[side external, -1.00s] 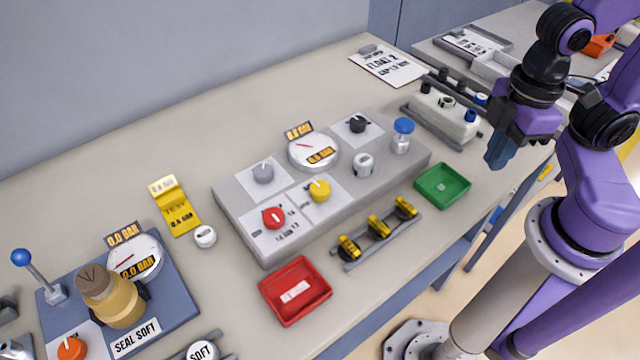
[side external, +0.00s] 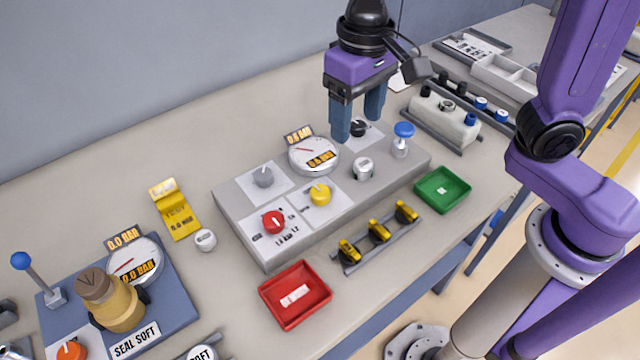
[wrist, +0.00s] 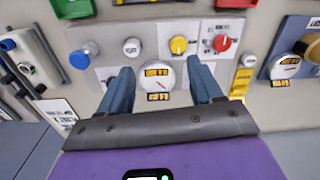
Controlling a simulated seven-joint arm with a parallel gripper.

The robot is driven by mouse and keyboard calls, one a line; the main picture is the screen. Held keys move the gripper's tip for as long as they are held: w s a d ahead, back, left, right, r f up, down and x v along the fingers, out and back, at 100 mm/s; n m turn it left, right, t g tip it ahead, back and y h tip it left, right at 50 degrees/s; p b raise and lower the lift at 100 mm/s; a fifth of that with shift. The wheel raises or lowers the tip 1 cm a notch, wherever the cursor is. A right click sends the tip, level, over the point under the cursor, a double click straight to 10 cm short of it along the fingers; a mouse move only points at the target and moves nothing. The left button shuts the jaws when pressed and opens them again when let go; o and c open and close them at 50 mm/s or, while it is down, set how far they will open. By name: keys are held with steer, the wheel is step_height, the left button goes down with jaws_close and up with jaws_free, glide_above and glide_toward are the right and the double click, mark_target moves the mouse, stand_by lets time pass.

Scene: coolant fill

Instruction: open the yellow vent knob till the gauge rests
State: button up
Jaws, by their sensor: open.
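The yellow vent knob (side external: 320,194) sits on a white plate on the grey panel, right of a red knob (side external: 274,222). The yellow knob also shows in the wrist view (wrist: 178,45). The round gauge (side external: 313,155) is behind it, with an orange display that seems to read 0.6 BAR; in the wrist view the gauge (wrist: 157,76) lies between my fingers. My gripper (side external: 357,128) is open and empty, above the back of the panel near the black knob (side external: 358,127), apart from the yellow knob.
A grey knob (side external: 263,176), a white cap (side external: 363,168) and a blue-topped valve (side external: 402,140) stand on the same panel. A red tray (side external: 295,292), a green tray (side external: 443,189) and a rack of yellow-black parts (side external: 378,232) lie in front.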

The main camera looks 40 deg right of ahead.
mark_target(320, 190)
steer(key=w+a+m, duration=0.3)
steer(key=a, duration=0.1)
steer(key=f, duration=1.6)
steer(key=shift+w+f, duration=0.2)
steer(key=c, duration=1.1)
